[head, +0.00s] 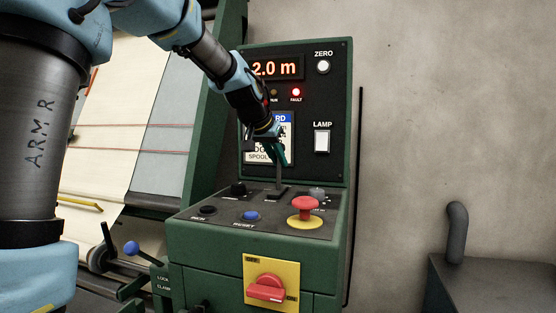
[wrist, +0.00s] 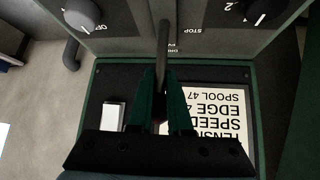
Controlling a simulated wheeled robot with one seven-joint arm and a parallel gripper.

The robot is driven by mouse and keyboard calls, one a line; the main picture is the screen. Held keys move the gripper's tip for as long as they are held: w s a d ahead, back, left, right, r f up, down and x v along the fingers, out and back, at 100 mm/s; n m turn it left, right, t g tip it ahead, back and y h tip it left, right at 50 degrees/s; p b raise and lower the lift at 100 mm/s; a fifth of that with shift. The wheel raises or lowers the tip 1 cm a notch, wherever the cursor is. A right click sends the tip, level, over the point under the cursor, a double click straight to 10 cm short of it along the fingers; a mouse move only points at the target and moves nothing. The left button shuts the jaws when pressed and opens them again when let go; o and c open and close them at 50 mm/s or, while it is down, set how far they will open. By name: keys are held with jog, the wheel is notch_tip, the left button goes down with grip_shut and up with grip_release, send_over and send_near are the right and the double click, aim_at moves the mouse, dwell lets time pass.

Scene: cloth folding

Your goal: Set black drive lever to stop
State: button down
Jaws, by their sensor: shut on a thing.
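The black drive lever (head: 280,176) stands up from its slot in the sloping top of the green console. In the wrist view the lever shaft (wrist: 163,42) runs between the two green fingers. My gripper (head: 280,160) is shut on the lever's upper part. The fingers also show in the wrist view (wrist: 162,78), one on each side of the shaft. The lever's grip end is mostly hidden between them. An upside-down STOP label (wrist: 188,30) shows beside the slot in the wrist view. The lever's exact setting is hard to read.
A red mushroom button (head: 305,203), a blue button (head: 250,215) and dark knobs (head: 238,188) sit close around the lever. The upright panel (head: 335,90) stands behind, with a "2.0 m" display (head: 275,68) and a lit red FAULT lamp (head: 296,92). A red rotary switch (head: 267,288) is on the front.

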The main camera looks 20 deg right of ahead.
jog(key=shift+s+d+r, duration=0.15)
jog(key=shift+d+r, duration=0.05)
jog(key=shift+r, duration=0.1)
jog(key=c, duration=1.1)
grip_release()
jog(key=o, duration=0.3)
jog(key=shift+a+f, duration=0.15)
jog(key=shift+f, duration=0.05)
jog(key=shift+o, duration=0.2)
jog(key=shift+a+r, duration=0.1)
jog(key=v, duration=1)
jog(key=shift+s+r+b, duration=0.2)
jog(key=shift+r+b, duration=0.05)
jog(key=shift+b, duration=0.2)
